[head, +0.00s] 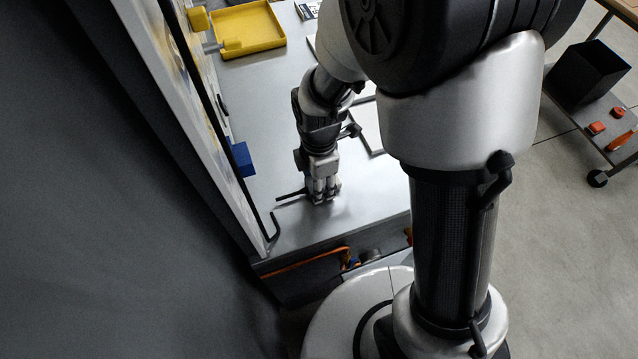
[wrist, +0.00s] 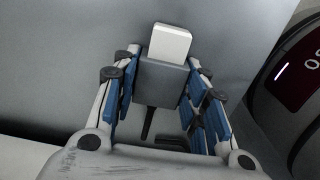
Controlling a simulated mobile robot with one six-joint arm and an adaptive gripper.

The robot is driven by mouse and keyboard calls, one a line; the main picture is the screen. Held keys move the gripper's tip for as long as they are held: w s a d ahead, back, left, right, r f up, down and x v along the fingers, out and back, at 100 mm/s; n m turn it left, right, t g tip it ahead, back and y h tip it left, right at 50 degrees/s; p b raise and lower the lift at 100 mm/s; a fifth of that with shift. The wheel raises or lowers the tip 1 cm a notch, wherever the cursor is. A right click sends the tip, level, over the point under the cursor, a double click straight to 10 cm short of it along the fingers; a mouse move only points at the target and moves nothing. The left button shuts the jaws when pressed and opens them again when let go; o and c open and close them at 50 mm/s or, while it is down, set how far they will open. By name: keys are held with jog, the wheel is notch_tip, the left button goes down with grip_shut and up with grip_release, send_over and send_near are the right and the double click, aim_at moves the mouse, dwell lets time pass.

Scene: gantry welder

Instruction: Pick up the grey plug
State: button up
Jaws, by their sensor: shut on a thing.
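The grey plug (wrist: 162,82) is a dark grey block with a pale, near-white end piece. It sits between the blue-padded fingers of my gripper (wrist: 161,88) in the wrist view. The gripper is shut on it. In the head view my gripper (head: 322,196) points down, low at the near part of the grey metal table (head: 262,112). The plug cannot be made out there, behind the fingers. I cannot tell whether it touches the table.
A black bent rod (head: 290,195) lies just left of my gripper, with another (head: 273,228) near the table's left edge. A panel with a blue block (head: 242,159) stands along the left. A yellow tray (head: 246,28) lies at the back. A cart on the right holds a black bin (head: 587,72).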

jog(key=shift+c, duration=0.7)
jog(key=shift+r, duration=0.15)
